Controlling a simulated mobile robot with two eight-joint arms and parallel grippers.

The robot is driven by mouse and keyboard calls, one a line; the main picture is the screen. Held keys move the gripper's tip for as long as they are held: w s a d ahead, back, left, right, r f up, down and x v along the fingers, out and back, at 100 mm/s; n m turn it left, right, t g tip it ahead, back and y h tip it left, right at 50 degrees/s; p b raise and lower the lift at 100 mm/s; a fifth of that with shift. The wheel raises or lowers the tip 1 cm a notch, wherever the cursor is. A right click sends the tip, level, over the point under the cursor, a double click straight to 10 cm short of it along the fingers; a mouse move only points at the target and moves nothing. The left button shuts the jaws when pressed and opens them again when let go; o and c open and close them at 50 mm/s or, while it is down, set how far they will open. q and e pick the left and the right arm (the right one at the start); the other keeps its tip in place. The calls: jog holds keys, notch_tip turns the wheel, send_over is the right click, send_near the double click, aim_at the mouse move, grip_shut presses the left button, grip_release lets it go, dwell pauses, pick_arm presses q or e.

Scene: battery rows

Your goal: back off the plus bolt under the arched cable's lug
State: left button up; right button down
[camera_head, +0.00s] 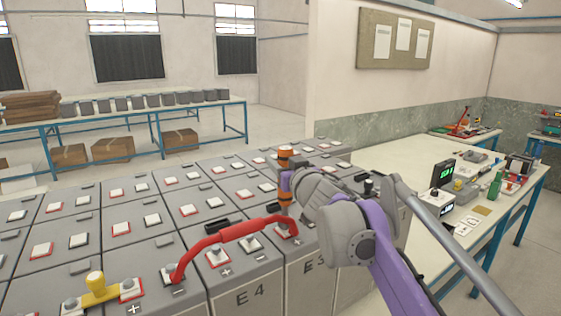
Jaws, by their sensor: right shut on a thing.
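My right gripper (287,182) comes in from the right and is shut on an upright orange and dark tool (286,156). The tool's lower end is right above the lug, and it hides the bolt there. I cannot tell whether it touches the bolt. My left gripper is not in view.
Rows of grey batteries (250,292) with red- and black-framed terminals fill the front. A pale workbench (395,168) with tools and a green-display meter (442,174) is at the right.

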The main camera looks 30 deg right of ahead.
jog(key=shift+f, duration=0.25)
dwell(0.5)
jog(key=shift+r, duration=0.4)
dwell(1.7)
